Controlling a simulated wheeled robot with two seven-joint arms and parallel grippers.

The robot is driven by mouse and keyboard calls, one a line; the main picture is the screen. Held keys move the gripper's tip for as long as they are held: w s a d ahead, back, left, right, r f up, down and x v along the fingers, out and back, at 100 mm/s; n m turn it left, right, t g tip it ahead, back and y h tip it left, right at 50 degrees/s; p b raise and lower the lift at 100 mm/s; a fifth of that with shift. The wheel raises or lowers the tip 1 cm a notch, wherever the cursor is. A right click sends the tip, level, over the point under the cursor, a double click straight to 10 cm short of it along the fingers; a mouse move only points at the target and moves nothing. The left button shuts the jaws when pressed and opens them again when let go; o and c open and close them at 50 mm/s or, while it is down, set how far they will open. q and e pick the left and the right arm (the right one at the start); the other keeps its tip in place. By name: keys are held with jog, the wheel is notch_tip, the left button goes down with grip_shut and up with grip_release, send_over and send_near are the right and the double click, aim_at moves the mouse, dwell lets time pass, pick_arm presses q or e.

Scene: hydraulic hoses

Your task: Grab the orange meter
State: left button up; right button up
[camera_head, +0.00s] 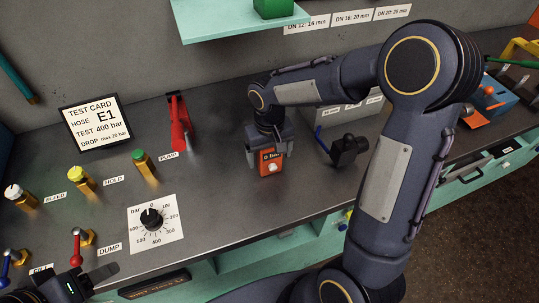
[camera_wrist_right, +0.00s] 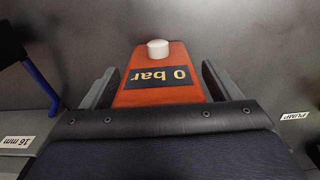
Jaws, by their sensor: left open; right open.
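The orange meter (camera_head: 265,168) stands on the grey bench top near the middle of the head view. It has a dark display reading "0 bar" and a white knob. My right gripper (camera_head: 270,146) is above and around it, fingers open. In the right wrist view the meter (camera_wrist_right: 162,97) sits between the two fingers of my right gripper (camera_wrist_right: 160,88), with a gap visible beside it. My left gripper (camera_head: 95,279) is at the lower left of the head view, open and empty, away from the meter.
A black block with a blue handle (camera_head: 349,150) stands right of the meter. A red pump lever (camera_head: 179,125) is to the left. A pressure dial (camera_head: 152,219), several valves and a test card (camera_head: 96,121) are further left. Bare bench lies in front of the meter.

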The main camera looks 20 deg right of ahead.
jog(key=shift+c, duration=0.2)
jog(key=c, duration=1.2)
jog(key=shift+o, duration=0.2)
jog(key=shift+r, duration=0.1)
